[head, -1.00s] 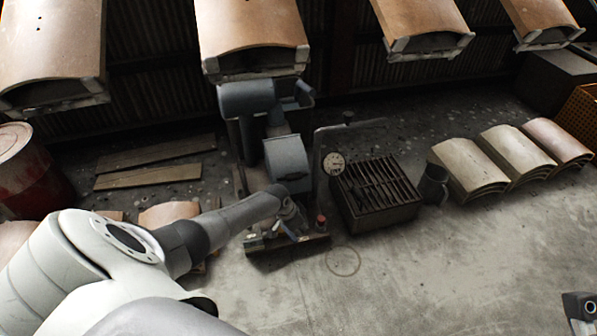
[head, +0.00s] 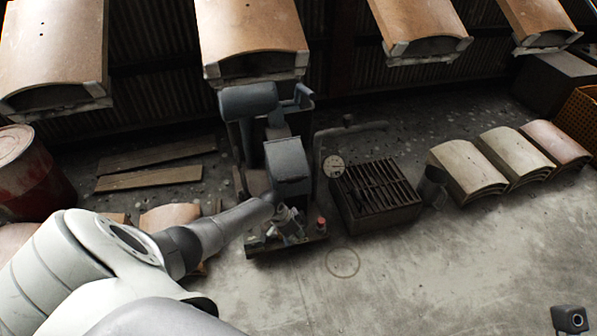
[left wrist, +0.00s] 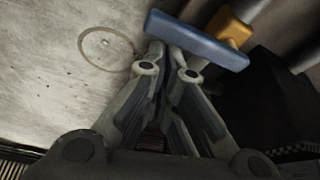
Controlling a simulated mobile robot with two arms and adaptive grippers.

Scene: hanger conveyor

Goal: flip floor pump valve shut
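The floor pump (head: 288,160) is a dark grey machine with a tank and a low base, standing on the floor left of the grate in the head view. In the left wrist view a blue valve handle (left wrist: 198,38) lies across the top, with a yellow-orange part (left wrist: 232,28) behind it. My left gripper (head: 288,220) is over the pump's base. In the left wrist view its fingers (left wrist: 166,58) are drawn together, their tips at the blue handle's lower edge. The handle does not lie between them; I cannot tell whether they touch it. My right gripper's fingers are not seen.
A slatted dark box (head: 375,210) and a dark jug (head: 432,186) stand right of the pump. Curved panels (head: 468,172) lie farther right. A red drum (head: 35,170) is at left. Panels (head: 250,35) hang above.

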